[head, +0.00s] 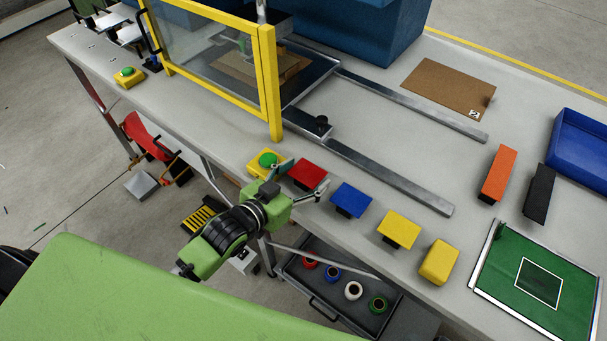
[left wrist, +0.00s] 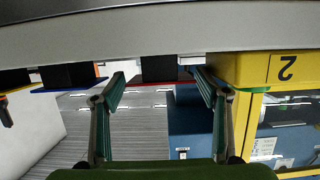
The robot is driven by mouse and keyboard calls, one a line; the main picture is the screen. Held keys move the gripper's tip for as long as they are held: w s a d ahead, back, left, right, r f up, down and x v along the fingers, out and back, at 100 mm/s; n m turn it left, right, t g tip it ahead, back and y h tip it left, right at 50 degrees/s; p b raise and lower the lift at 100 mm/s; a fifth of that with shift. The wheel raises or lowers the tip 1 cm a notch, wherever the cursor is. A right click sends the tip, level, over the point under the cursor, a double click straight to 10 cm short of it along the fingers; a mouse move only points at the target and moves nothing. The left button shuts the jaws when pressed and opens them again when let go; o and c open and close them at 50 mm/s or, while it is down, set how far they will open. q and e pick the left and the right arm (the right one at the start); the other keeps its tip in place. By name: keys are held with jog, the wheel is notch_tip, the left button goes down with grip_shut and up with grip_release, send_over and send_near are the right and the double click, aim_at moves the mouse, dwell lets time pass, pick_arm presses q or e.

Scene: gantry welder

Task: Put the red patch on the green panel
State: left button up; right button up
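The red patch (head: 309,173) is a flat square on a black block, standing near the front edge of the table. In the left wrist view, which looks upside down, its black block (left wrist: 159,68) shows with a thin red edge. My left gripper (head: 306,179) is open at the table's front edge, its fingers either side of the red patch. In the left wrist view the fingertips (left wrist: 158,76) stand apart with gaps beside the block. The green panel (head: 515,283) lies at the right of the table, with a white square outline on it. My right gripper is not in view.
A blue patch (head: 351,200), a yellow patch (head: 398,229) and a yellow block (head: 439,262) stand in a row between red patch and panel. A green-button box (head: 265,163) is close left of the gripper. Metal rails (head: 380,175) lie behind.

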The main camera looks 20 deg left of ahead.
pick_arm(q)
jog(key=shift+a+f+b, duration=0.1)
jog(key=shift+f+b, duration=0.1)
jog(key=shift+b, duration=0.4)
jog(key=b+v, duration=0.2)
jog(key=v, duration=1.2)
jog(key=shift+r+b, duration=0.3)
jog(key=shift+w, duration=0.15)
